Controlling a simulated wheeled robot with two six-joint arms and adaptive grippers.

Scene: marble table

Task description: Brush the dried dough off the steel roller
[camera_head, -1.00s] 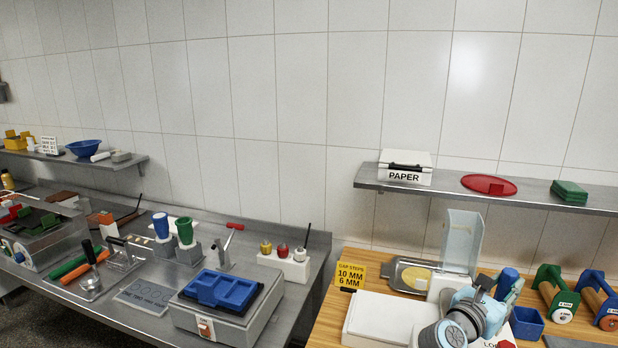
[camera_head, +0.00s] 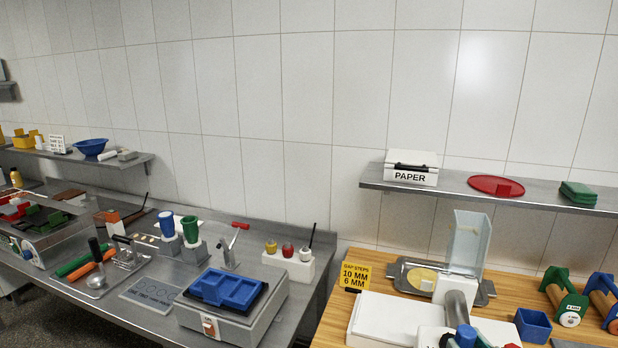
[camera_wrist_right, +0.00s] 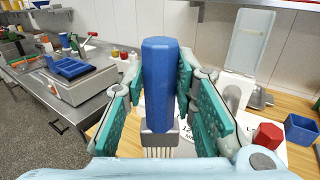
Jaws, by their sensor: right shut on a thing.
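The brush has a blue handle (camera_wrist_right: 160,75), a grey ferrule and pale bristles (camera_wrist_right: 158,152) pointing down. My right gripper (camera_wrist_right: 160,90), with teal pads, is shut on the handle in the right wrist view. In the head view only the blue handle top (camera_head: 466,334) shows clearly, at the bottom edge. The steel roller appears to be the grey cylinder (camera_head: 459,306) just behind it, on the white machine (camera_head: 392,322). I cannot tell whether the bristles touch it or where dough clings. My left gripper is not in view.
A clear upright guard (camera_head: 468,240) and a metal tray (camera_head: 408,275) stand behind the roller. A blue box (camera_head: 532,325), a red knob (camera_wrist_right: 268,136) and a green-ended roller (camera_head: 565,298) lie to the right. The shelf (camera_head: 450,187) hangs above.

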